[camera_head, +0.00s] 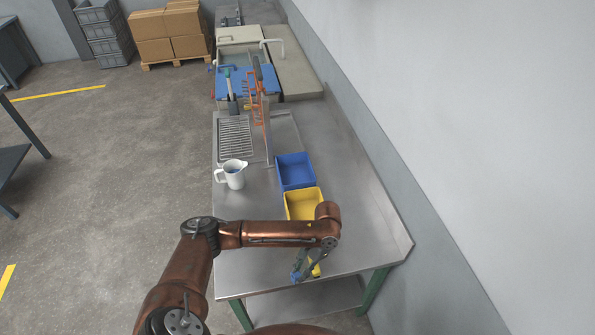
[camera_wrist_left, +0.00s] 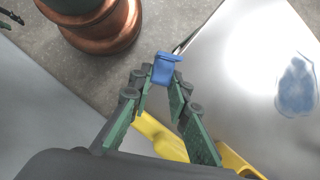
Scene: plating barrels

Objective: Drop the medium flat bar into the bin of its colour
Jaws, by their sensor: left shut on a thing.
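My left gripper (camera_head: 304,264) is shut on a small blue piece, seen as the flat bar (camera_head: 295,277), over the near part of the steel table. In the left wrist view the blue flat bar (camera_wrist_left: 166,68) sits between the fingertips of the left gripper (camera_wrist_left: 163,84). Its size class cannot be told. The blue bin (camera_head: 296,172) stands on the table beyond the yellow bin (camera_head: 303,202). My left arm crosses just in front of the yellow bin and hides its near side. My right gripper is not in view.
A white jug (camera_head: 233,176) stands left of the bins. A draining rack (camera_head: 235,138) and orange rack (camera_head: 254,95) are farther back. A yellow part (camera_head: 315,269) shows behind my gripper, its identity unclear. A wall runs along the right. The table (camera_head: 365,235) is clear right of my arm.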

